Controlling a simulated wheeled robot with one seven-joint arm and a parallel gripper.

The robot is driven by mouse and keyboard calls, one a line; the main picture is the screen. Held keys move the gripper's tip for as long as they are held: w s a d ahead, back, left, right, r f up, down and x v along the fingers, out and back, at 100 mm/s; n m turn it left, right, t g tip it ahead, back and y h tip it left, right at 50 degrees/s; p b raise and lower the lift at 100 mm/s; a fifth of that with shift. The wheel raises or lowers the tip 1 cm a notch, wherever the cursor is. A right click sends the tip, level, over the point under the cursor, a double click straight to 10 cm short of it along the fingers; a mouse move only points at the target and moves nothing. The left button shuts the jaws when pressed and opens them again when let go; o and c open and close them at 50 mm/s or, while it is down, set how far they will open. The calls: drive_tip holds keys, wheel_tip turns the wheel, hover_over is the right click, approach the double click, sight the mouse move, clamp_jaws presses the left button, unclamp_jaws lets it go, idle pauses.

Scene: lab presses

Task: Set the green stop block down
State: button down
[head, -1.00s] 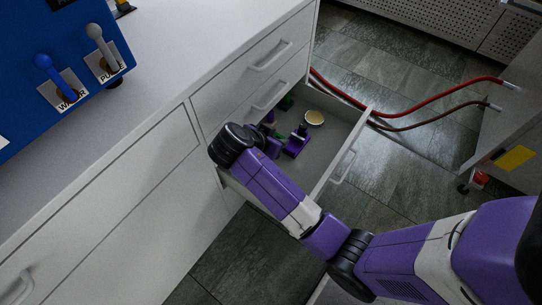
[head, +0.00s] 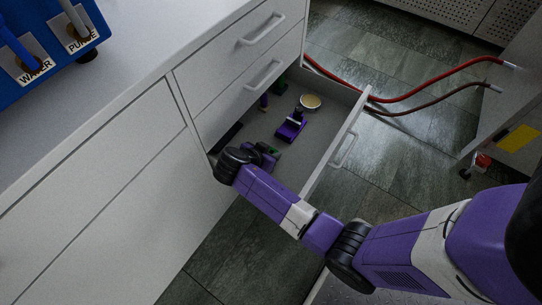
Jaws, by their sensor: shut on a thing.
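Bare drawer floor lies right of my gripper. The counter (head: 150,60) is above left.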

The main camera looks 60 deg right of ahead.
drive_tip(key=shift+f, duration=0.55)
drive_tip(key=shift+f, duration=0.15)
drive_tip(key=c, duration=1)
unclamp_jaws()
drive_tip(key=shift+c, duration=0.2)
drive_tip(key=shift+a+r, duration=0.15)
drive_tip(key=shift+r, duration=0.2)
drive_tip(key=p+v, duration=0.4)
drive_tip(key=v, duration=0.7)
drive_tip(key=shift+a+r, duration=0.15)
drive_tip(key=shift+a, duration=0.05)
